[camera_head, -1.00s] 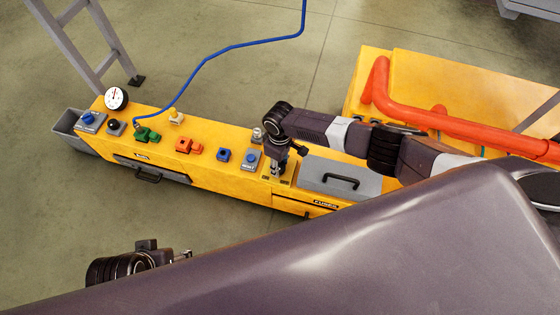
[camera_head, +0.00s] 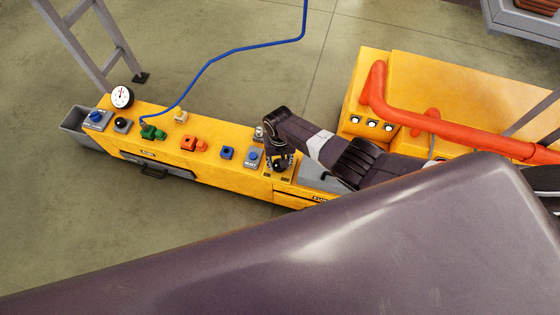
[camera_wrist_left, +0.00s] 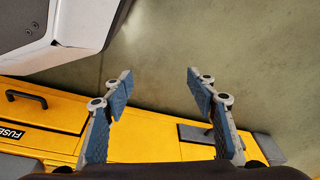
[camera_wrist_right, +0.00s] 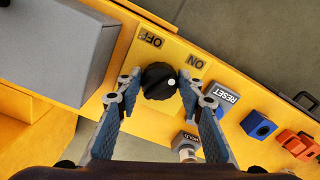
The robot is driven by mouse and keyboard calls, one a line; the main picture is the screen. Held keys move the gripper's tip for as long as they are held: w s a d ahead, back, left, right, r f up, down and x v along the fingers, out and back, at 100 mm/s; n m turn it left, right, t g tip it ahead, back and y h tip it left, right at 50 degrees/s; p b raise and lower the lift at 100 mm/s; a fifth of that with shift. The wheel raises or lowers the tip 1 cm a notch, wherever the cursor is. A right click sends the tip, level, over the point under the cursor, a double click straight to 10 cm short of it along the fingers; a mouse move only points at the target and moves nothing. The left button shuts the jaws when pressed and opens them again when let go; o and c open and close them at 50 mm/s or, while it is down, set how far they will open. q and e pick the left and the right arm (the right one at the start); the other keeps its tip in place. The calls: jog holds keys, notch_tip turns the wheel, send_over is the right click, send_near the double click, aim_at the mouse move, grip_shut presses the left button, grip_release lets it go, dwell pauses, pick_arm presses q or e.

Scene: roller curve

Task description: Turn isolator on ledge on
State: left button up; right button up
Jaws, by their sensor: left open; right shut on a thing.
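The isolator is a round black knob (camera_wrist_right: 158,80) with a white dot, on a yellow plate in the right wrist view. An OFF label (camera_wrist_right: 150,39) is above it and an ON label (camera_wrist_right: 195,62) is to its upper right. The white dot is on the knob's right side, nearer the ON label's direction. My right gripper (camera_wrist_right: 159,83) is shut on the knob, one finger at each side. In the head view my right gripper (camera_head: 280,163) is over the ledge and hides the knob. My left gripper (camera_wrist_left: 160,88) is open and empty in the left wrist view.
The yellow ledge (camera_head: 215,173) carries a RESET button (camera_wrist_right: 226,95), a blue block (camera_wrist_right: 258,125), orange and green fittings and a gauge (camera_head: 122,97). A grey cover (camera_wrist_right: 60,50) adjoins the knob plate. A thick orange pipe (camera_head: 450,127) runs behind my right arm.

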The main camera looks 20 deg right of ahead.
pick_arm(q)
jog(key=shift+s+a+f+p, duration=0.1)
jog(key=shift+s+f+p, duration=0.1)
jog(key=shift+s+f, duration=0.3)
jog(key=shift+s+f+p, duration=0.15)
jog(key=shift+s+f, duration=0.15)
jog(key=shift+f, duration=0.3)
pick_arm(e)
jog(key=shift+w+a+m, duration=0.1)
jog(key=shift+m, duration=1.6)
jog(key=o, duration=1.2)
jog(key=shift+c, duration=0.2)
pick_arm(q)
jog(key=shift+w, duration=0.1)
pick_arm(e)
jog(key=shift+r, duration=0.15)
notch_tip(320, 180, up, 12)
